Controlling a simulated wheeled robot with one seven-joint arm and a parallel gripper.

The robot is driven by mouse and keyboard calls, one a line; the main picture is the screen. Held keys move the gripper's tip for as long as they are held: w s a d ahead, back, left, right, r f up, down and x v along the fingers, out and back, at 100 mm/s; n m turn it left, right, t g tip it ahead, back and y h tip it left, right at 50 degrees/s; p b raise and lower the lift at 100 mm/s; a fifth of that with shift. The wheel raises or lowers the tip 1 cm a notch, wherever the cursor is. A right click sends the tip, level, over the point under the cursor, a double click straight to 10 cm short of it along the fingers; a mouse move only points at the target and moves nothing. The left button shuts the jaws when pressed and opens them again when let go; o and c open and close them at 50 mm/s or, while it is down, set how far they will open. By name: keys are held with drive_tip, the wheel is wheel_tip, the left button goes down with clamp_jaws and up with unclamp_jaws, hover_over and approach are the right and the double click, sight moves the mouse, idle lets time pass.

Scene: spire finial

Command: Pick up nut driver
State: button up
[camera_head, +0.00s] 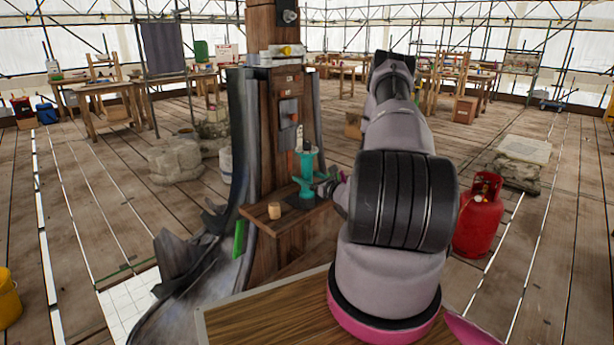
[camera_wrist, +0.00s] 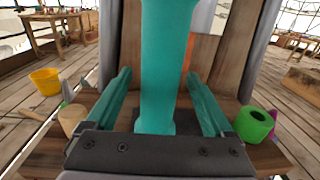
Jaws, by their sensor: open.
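A teal upright tool, which I take to be the nut driver (camera_head: 307,162), stands on the small wooden shelf fixed to the post. In the wrist view, the nut driver (camera_wrist: 167,60) is a tall teal bar that widens near its foot; its upper end is out of frame. My gripper (camera_head: 308,184) has reached in from the right at the tool's lower part. In the wrist view my gripper (camera_wrist: 158,92) is open, with one teal finger on each side of the tool and visible gaps to both. Teal on teal makes the outlines hard to separate in the head view.
A short wooden cylinder (camera_head: 274,210) stands on the shelf (camera_head: 262,222), left of the tool. A green roll (camera_wrist: 255,122) lies right of my gripper in the wrist view. The wooden post (camera_head: 266,130) rises close behind. A red gas cylinder (camera_head: 480,215) stands right of my arm.

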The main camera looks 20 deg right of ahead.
clamp_jaws()
